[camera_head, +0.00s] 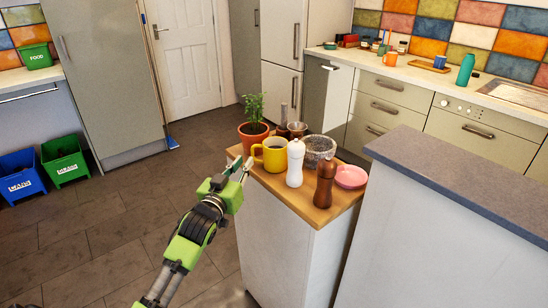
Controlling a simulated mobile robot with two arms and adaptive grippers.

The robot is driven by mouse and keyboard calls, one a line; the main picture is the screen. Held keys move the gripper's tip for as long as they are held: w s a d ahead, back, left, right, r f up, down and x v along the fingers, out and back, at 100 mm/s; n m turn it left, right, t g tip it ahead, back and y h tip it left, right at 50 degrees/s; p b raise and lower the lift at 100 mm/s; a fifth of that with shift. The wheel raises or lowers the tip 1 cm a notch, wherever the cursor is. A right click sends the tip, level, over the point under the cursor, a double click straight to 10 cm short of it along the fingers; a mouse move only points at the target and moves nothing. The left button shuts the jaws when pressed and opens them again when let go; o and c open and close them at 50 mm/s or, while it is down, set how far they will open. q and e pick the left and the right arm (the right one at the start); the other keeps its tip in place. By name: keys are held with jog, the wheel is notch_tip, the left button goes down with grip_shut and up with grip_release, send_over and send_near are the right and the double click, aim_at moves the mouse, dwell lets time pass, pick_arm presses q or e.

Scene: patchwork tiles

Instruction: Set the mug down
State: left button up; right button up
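The yellow mug (274,156) stands upright on the wooden top of the small cabinet (317,213), near its left edge. Its handle points left toward my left gripper (244,161). My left gripper is just left of the mug, with its two fingers apart and their tips close to the handle. I see nothing between the fingers, and whether a tip touches the handle is too small to tell. The underside of the mug is hidden from this angle. My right gripper is not in view.
Close around the mug are a potted plant (253,130), a white shaker (295,164), a brown mill (324,184), a dark mesh bowl (319,148) and a pink dish (351,177). A grey-topped counter (470,185) stands to the right.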

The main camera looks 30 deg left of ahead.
aim_at(252, 154)
pick_arm(q)
jog(key=shift+w+a+f+p, duration=0.1)
jog(key=shift+w+a, duration=0.05)
jog(key=shift+w, duration=1.05)
jog(key=shift+w+a+f+p, duration=0.1)
jog(key=shift+w+a+p, duration=0.1)
jog(key=shift+w, duration=1)
jog(key=shift+w+a+f+p, duration=0.1)
jog(key=shift+w+a, duration=0.05)
jog(key=shift+w, duration=1.05)
grip_shut()
jog(key=shift+r, duration=0.15)
